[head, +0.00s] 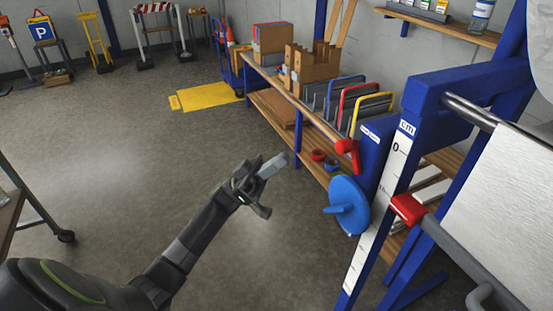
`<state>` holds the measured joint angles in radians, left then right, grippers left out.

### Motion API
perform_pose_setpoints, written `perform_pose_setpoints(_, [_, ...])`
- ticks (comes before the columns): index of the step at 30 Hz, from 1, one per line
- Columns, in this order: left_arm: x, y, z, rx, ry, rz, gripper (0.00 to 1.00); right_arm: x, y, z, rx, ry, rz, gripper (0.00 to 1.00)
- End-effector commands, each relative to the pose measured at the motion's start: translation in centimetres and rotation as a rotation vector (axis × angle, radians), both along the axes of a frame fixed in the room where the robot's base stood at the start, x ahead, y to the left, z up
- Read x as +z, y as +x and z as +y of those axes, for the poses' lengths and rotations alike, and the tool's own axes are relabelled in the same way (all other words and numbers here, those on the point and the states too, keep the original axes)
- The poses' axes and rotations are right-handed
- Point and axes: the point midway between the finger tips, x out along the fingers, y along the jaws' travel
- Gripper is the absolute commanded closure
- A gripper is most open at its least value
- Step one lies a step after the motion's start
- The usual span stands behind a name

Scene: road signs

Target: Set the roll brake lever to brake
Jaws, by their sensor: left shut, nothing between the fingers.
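A red lever with a round knob (347,151) sticks out from the side of the blue roll stand (374,145); it looks like the roll brake lever. A small white label (371,134) with text too small to read is beside it. Below it is a blue disc-shaped wheel with a handle (348,206). My left gripper (276,163) is shut and empty. It is in the air left of the red lever and the blue wheel, apart from both. My right gripper is not in view.
The stand carries a white scale strip (382,205), a large pale roll (500,215) and a red-ended grey bar (408,208). Behind it is a wooden bench (262,72) with boxes and colored frames. The floor to the left is mostly clear.

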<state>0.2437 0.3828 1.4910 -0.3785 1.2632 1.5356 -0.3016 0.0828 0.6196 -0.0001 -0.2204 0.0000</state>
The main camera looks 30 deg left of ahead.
Motion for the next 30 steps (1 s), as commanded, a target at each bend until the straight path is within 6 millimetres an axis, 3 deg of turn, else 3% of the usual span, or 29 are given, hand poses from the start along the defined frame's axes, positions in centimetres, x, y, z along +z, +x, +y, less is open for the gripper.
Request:
perform_pose_setpoints(1, [1.6, 0.2, -0.8, -0.001, -0.005, -0.002, 1.0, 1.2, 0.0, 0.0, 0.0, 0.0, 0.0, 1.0])
perform_pose_setpoints(8, [5.1, 1.0, -4.1, -0.001, -0.004, -0.002, 1.0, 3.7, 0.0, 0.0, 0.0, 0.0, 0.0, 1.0])
perform_pose_setpoints(18, [4.7, 1.8, -7.6, 0.0, -0.001, 0.001, 1.0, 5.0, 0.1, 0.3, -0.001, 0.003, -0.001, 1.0])
perform_pose_setpoints(30, [4.6, 1.9, -7.9, 0.0, 0.0, 0.0, 1.0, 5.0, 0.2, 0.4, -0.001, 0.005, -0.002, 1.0])
